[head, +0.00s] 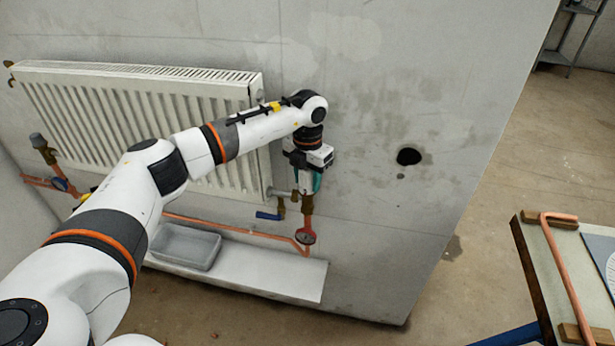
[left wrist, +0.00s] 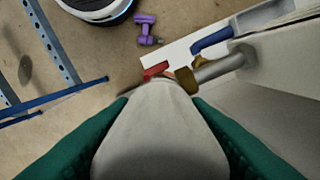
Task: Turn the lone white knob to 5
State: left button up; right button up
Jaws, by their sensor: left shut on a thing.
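My left gripper (head: 306,182) is at the lower right end of the radiator, pointing down, with its teal fingers closed around a knob. In the left wrist view the pale white knob (left wrist: 160,140) fills the space between the two green fingers. Its scale and any numbers cannot be read. In the head view the gripper largely hides it. A brass valve body (head: 307,203) shows just below the fingers. My right gripper is not in view.
The white radiator (head: 130,120) hangs on a grey wall. A grey tray (head: 185,247) sits on a white ledge (head: 285,275). A grey-topped valve (head: 38,141) is at far left. A workbench (head: 560,270) stands right.

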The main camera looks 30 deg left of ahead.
pick_arm(q)
jog(key=shift+w+r, duration=0.1)
jog(key=o, duration=1)
notch_tip(320, 180, up, 12)
jog(key=shift+f+b, duration=0.1)
jog(key=shift+b, duration=0.7)
